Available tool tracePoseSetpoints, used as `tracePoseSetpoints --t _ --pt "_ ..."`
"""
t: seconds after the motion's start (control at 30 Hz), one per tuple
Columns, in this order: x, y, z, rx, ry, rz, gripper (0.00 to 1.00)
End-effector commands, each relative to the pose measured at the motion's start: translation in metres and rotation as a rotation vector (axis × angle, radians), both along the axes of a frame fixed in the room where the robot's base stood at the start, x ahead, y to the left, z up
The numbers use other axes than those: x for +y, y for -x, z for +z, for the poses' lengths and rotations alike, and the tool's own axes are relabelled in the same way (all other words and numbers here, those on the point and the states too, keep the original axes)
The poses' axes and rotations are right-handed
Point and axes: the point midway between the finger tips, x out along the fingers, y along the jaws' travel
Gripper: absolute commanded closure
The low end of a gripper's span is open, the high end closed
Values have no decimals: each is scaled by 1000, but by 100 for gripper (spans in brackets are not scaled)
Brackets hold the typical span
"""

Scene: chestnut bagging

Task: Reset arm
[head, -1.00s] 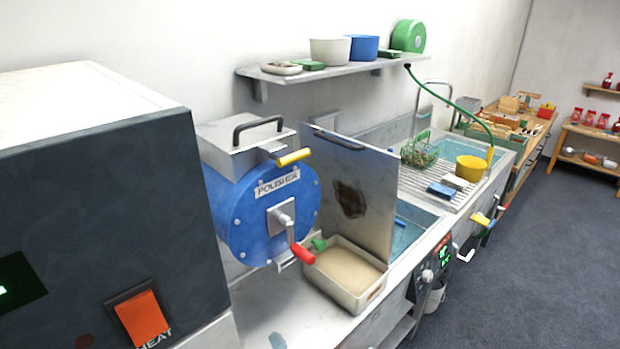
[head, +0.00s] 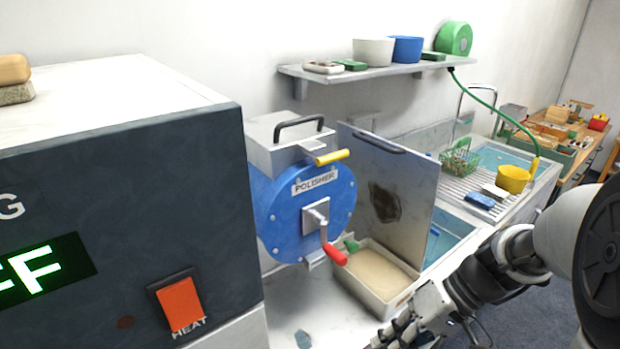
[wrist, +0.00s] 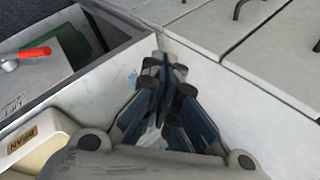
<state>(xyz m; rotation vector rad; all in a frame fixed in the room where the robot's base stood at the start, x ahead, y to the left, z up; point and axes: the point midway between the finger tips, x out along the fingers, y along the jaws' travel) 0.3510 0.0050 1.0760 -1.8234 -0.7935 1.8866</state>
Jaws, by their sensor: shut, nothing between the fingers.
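My arm (head: 510,260) reaches in from the right edge of the head view, bent down over the counter's front. My gripper (wrist: 165,75) is in the wrist view with its dark blue fingers together and nothing between them. It points over a pale surface (wrist: 200,75). In the head view the arm's lower end runs to the bottom edge, and I cannot make out the fingertips there.
The blue polisher (head: 290,225) with its red-handled crank stands left of a cream tray (head: 375,300) and an upright metal panel (head: 410,190). A dark-fronted heater box (head: 120,230) fills the left. In the wrist view, a red-handled tool (wrist: 35,54) lies at upper left.

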Motion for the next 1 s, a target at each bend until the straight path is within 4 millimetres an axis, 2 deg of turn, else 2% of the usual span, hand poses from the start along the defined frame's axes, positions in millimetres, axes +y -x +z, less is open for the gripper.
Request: tracePoseSetpoints --t 0.03,0.2,0.5,0.7,1.0 --pt "6 11 13 -11 71 11 100" --pt "12 48 40 -55 300 -10 100" --pt "3 96 76 -276 592 -154 100" --pt "-4 109 87 -397 656 -240 100" --pt "-6 111 89 -424 666 -267 100"
